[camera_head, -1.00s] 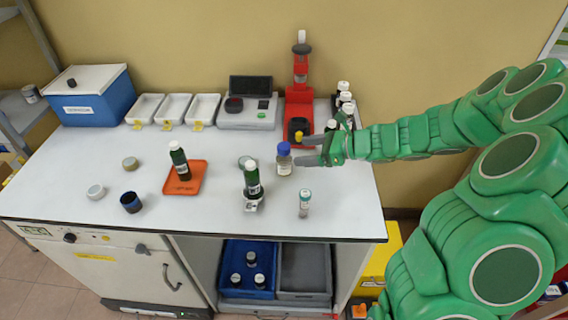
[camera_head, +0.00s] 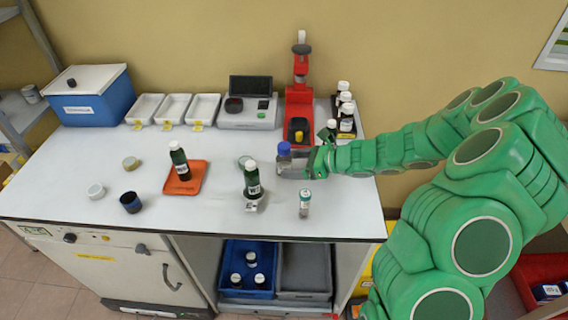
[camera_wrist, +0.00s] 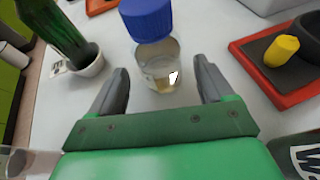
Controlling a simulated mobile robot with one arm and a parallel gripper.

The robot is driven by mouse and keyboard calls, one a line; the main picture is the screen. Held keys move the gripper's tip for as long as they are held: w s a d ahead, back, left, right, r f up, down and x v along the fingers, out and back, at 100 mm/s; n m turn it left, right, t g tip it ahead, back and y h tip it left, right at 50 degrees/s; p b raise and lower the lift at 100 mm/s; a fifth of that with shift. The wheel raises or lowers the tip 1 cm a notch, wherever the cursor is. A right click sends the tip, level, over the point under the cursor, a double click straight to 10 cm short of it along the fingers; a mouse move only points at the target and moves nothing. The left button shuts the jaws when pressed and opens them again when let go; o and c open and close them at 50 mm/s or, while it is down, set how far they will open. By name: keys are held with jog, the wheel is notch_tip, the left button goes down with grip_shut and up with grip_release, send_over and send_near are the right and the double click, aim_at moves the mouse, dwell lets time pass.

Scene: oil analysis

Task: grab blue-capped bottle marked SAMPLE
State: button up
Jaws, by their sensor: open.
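The blue-capped bottle (camera_head: 284,157) stands upright on the white bench, right of the middle. It is clear, with a little yellowish liquid at its bottom, and part of a white label shows; I cannot read it. In the wrist view the bottle (camera_wrist: 158,62) stands ahead, between the lines of the two fingers. My gripper (camera_wrist: 163,88) is open, with one finger on each side of the bottle's lower part. No contact shows. In the head view my gripper (camera_head: 294,170) is at the bottle from the right and partly covers it.
A green bottle (camera_head: 252,180) stands left of the blue-capped one, and a small capped vial (camera_head: 305,204) stands in front. A red device (camera_head: 299,100) is behind. Several white-capped bottles (camera_head: 346,112) stand at the back right. An orange tray (camera_head: 198,178) lies further left.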

aim_at(284, 165)
jog(key=shift+x, duration=1.8)
jog(key=shift+f, duration=0.15)
jog(key=c, duration=1.2)
